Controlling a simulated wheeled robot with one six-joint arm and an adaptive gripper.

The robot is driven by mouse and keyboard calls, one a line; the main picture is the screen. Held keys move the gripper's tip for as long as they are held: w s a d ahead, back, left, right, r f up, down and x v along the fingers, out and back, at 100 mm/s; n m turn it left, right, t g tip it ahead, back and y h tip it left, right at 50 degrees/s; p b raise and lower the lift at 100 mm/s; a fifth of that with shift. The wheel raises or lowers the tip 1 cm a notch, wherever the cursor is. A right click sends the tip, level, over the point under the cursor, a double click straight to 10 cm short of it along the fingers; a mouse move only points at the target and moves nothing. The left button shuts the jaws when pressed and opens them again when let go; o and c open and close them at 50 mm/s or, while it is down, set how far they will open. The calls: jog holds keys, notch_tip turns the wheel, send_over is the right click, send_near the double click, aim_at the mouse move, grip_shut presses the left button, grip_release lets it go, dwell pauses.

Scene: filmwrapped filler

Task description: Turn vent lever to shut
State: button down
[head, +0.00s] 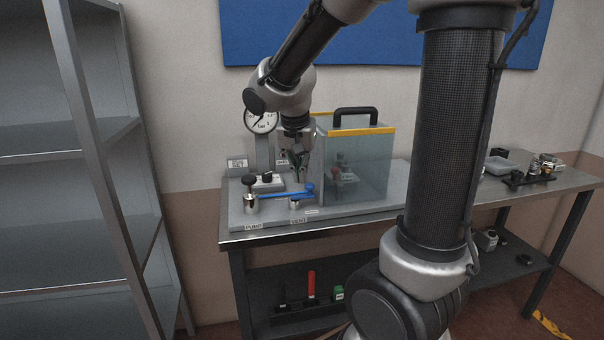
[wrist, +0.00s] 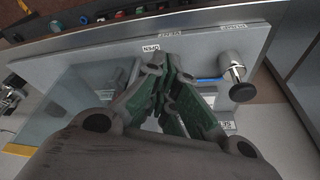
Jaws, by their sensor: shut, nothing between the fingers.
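The vent lever (head: 280,194) is a blue bar over the bench plate, behind the VENT label (head: 298,221). It lies roughly sideways, from near the pump valve to a blue knob (head: 310,188) at its right. In the wrist view only a short blue strip of the lever (wrist: 208,79) shows; my fingers hide the rest. My gripper (head: 300,178) is shut and empty, pointing down just above and behind the bar. I cannot tell whether it touches it. In the wrist view my gripper (wrist: 164,66) has its fingertips together near a label reading OPEN (wrist: 150,47).
The pump valve (head: 250,204) with a black knob stands left of the lever. A pressure gauge (head: 260,122) rises behind. A clear chamber (head: 357,165) with a yellow rim and black handle stands close on the right. Small parts lie at the bench's right end.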

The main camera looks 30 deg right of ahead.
aim_at(312, 187)
jog(key=w+d+f, duration=0.1)
jog(key=f, duration=0.1)
jog(key=w+d+f, duration=0.1)
jog(key=f, duration=0.2)
jog(key=w+d+f, duration=0.2)
jog(key=f, duration=0.1)
jog(key=shift+w+d+f, duration=0.1)
jog(key=shift+w+d, duration=0.15)
jog(key=shift+w, duration=0.1)
jog(key=shift+w+d, duration=0.25)
jog(key=shift+d, duration=0.35)
dwell(0.4)
jog(key=shift+w+d+n, duration=0.25)
jog(key=shift+d+n, duration=0.15)
jog(key=shift+n, duration=0.4)
jog(key=shift+w+d, duration=0.4)
jog(key=shift+w, duration=0.05)
jog(key=shift+s, duration=0.1)
